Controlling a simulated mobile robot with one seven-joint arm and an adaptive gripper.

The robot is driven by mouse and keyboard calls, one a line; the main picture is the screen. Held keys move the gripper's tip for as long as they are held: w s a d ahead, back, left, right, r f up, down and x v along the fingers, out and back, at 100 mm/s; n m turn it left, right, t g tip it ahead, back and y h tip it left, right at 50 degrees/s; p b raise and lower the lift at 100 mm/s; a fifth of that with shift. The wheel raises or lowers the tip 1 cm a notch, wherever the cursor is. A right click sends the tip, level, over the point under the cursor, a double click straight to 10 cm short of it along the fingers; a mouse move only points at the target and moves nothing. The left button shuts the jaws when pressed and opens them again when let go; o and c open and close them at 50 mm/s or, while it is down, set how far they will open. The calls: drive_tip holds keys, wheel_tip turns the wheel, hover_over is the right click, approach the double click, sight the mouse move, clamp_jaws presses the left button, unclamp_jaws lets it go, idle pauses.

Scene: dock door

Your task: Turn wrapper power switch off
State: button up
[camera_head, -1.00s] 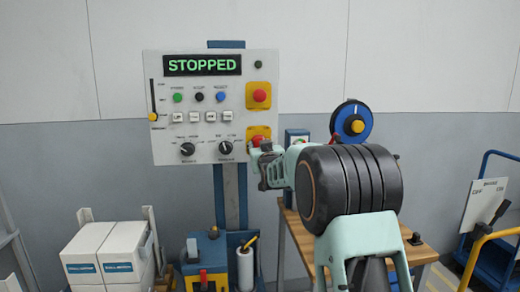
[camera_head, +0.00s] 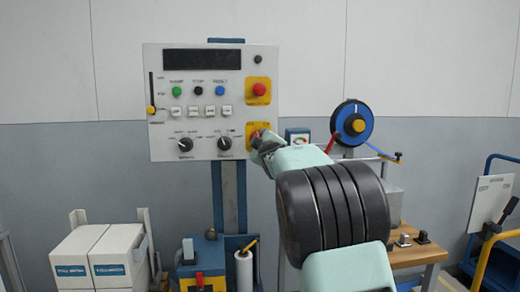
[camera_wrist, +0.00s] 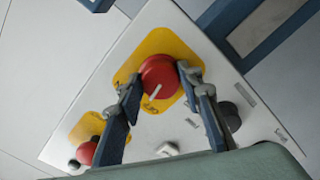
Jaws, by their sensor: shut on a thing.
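The wrapper power switch, a red rotary knob (camera_wrist: 158,72) with a white pointer line, sits on a yellow plate (camera_wrist: 148,50) in the wrist view. My gripper (camera_wrist: 161,80) is shut on this knob, one finger on each side. In the head view my gripper (camera_head: 262,142) is at the lower right corner of the control panel (camera_head: 160,110) and hides most of the knob; the top of the yellow plate (camera_head: 253,125) shows. The panel's display (camera_head: 202,60) is dark and blank.
A red mushroom button (camera_head: 259,89) on another yellow plate is just above the switch. Two black dials (camera_head: 185,145) and several buttons are to the left. A workbench (camera_head: 420,254) with a blue reel (camera_head: 354,123) stands right, white boxes (camera_head: 120,250) lower left.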

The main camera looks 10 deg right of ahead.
drive_tip(key=shift+n+b, duration=1.45)
drive_tip(key=shift+n, duration=1.75)
drive_tip(key=shift+r, duration=0.1)
drive_tip(key=o, duration=1.2)
drive_tip(key=s, duration=1.2)
